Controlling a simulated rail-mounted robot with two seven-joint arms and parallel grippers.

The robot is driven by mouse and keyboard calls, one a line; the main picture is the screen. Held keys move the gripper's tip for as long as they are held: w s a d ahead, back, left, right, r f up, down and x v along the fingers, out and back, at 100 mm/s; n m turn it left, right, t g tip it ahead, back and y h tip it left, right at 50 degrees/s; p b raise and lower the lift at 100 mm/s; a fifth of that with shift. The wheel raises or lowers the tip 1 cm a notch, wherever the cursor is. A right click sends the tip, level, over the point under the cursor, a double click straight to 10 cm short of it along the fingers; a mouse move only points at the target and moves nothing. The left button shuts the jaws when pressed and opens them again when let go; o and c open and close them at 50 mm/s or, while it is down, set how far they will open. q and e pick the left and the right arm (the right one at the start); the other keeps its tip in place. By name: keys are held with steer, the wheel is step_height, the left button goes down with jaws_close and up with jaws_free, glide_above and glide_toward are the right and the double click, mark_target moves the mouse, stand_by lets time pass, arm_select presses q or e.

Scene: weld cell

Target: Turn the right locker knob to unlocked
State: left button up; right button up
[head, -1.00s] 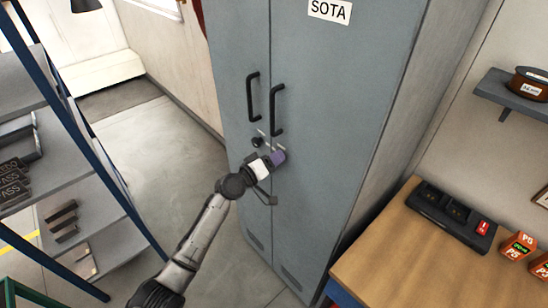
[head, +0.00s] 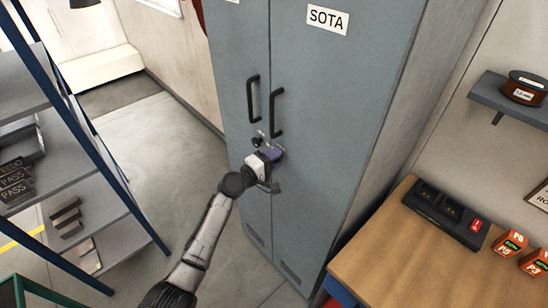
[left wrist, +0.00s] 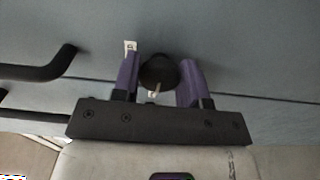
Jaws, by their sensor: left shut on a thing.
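The grey locker (head: 330,110) has two doors with black vertical handles and a SOTA sign on the right door. My left gripper (head: 273,155) is at the right door, just below its handle. In the left wrist view its purple fingers (left wrist: 160,80) stand on either side of the round black right locker knob (left wrist: 159,70), shut on it. A small pale mark shows at the knob's lower edge, and a small white label is beside it on the door. The gripper hides the right knob in the head view. The left door's dark knob (head: 257,141) is clear of it.
A shelf rack (head: 95,205) with dark blocks and plates stands on the left. A wooden bench (head: 400,265) with a black charger (head: 447,212) and orange battery boxes is on the right. A wall shelf (head: 505,100) holds a spool. Floor between rack and locker is open.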

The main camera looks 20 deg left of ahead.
stand_by(0.5)
arm_select(q)
steer(key=o, duration=0.9)
steer(key=v, duration=1.4)
steer(key=shift+d+p, duration=0.1)
steer(key=shift+p, duration=0.25)
steer(key=shift+w, duration=0.1)
